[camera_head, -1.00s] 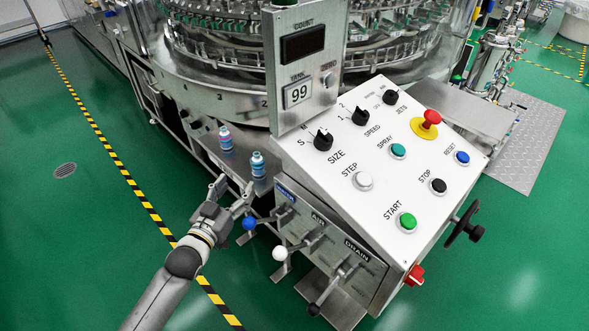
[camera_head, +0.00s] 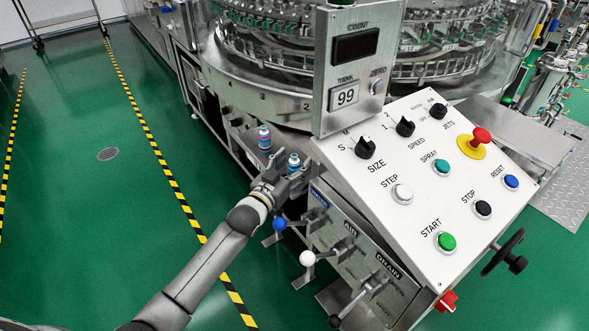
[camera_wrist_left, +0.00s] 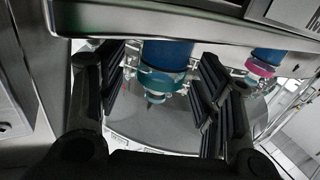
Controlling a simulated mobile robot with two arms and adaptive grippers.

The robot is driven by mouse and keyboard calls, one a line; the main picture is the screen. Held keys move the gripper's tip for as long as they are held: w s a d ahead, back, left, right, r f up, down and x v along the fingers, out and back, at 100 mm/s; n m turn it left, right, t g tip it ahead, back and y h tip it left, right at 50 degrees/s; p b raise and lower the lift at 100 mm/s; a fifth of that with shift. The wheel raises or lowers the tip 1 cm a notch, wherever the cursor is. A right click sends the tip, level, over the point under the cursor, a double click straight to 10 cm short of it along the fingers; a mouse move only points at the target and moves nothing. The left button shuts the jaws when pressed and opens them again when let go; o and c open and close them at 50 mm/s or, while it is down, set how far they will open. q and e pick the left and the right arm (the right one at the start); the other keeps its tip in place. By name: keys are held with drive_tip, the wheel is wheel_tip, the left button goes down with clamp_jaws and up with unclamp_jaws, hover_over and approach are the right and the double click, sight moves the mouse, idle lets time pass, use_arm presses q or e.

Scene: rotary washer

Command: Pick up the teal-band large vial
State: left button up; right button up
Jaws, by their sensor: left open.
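The teal-band vial (camera_head: 294,161) stands upright on the machine's steel shelf; it has a blue body. In the left wrist view this vial (camera_wrist_left: 164,72) is between the two black fingers, with space visible beside it. A second vial with a pink band (camera_head: 264,138) stands to its left and farther back; it also shows at the right of the wrist view (camera_wrist_left: 263,62). My left gripper (camera_head: 285,171) is open, its fingers around the teal-band vial. Finger contact is not clear. My right gripper is not in view.
The white control panel (camera_head: 420,195) with knobs and buttons stands close to the right. Valve levers with a blue knob (camera_head: 279,224) and a white knob (camera_head: 307,258) lie just below the gripper. The round washer (camera_head: 265,75) stands behind. Open green floor lies left.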

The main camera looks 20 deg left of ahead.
use_arm(q)
drive_tip(key=shift+w+d, duration=0.1)
drive_tip(key=shift+w, duration=0.4)
drive_tip(key=c, duration=1.1)
drive_tip(key=shift+c, duration=0.2)
drive_tip(key=shift+r, duration=0.15)
